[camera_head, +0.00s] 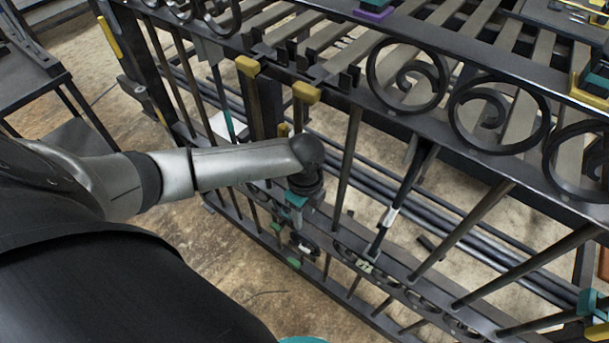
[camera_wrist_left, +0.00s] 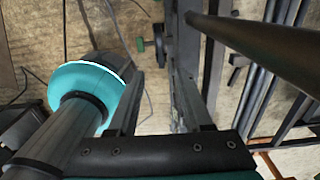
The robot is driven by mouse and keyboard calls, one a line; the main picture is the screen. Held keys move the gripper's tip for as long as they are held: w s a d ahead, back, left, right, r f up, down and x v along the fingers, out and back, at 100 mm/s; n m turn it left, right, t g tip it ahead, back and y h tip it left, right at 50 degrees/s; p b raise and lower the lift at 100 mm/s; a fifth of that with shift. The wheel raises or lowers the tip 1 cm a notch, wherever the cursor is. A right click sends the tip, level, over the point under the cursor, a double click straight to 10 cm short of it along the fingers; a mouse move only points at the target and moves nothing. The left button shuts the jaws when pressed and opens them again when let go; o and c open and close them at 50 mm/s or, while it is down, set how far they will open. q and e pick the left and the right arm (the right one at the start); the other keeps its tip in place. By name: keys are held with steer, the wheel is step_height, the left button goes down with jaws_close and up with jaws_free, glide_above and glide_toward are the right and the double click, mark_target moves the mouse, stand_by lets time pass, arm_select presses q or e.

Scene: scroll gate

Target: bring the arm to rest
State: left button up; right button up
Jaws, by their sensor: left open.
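My left arm (camera_head: 235,167) reaches in from the left and bends down at a dark joint in front of the black scroll gate (camera_head: 430,125). My left gripper (camera_head: 294,222) hangs low beside the gate's upright bars, small and partly lost against them. In the left wrist view its two dark fingers (camera_wrist_left: 160,95) stand apart with no object visible between them. A round gate bar (camera_wrist_left: 270,50) passes close on the right of the fingers. Whether the gripper touches a bar cannot be told. My right gripper is in neither view.
Yellow clamps (camera_head: 306,92) sit along the gate frame. Long dark rods (camera_head: 400,210) lie behind the bars. A dark bench (camera_head: 30,80) stands at the upper left. Bare brown floor (camera_head: 215,245) shows in front of the gate, below my arm.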

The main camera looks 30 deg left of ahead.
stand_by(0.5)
arm_select(q)
steer(key=s+d+r+n+t+h, duration=0.25)
steer(key=s+d+n, duration=0.3)
steer(key=d, duration=0.55)
steer(key=s+a+r+n+t+y, duration=0.1)
steer(key=s+a+r+n+y, duration=0.1)
steer(key=s+a+r+n, duration=0.7)
step_height(320, 180, down, 22)
steer(key=w+d+n+p, duration=0.1)
steer(key=w+d+n, duration=0.1)
steer(key=s+a+f+g+y+p, duration=0.1)
steer(key=s+a+f, duration=0.5)
steer(key=s+f, duration=0.6)
steer(key=shift+s+a+f, duration=0.15)
steer(key=shift+f, duration=0.75)
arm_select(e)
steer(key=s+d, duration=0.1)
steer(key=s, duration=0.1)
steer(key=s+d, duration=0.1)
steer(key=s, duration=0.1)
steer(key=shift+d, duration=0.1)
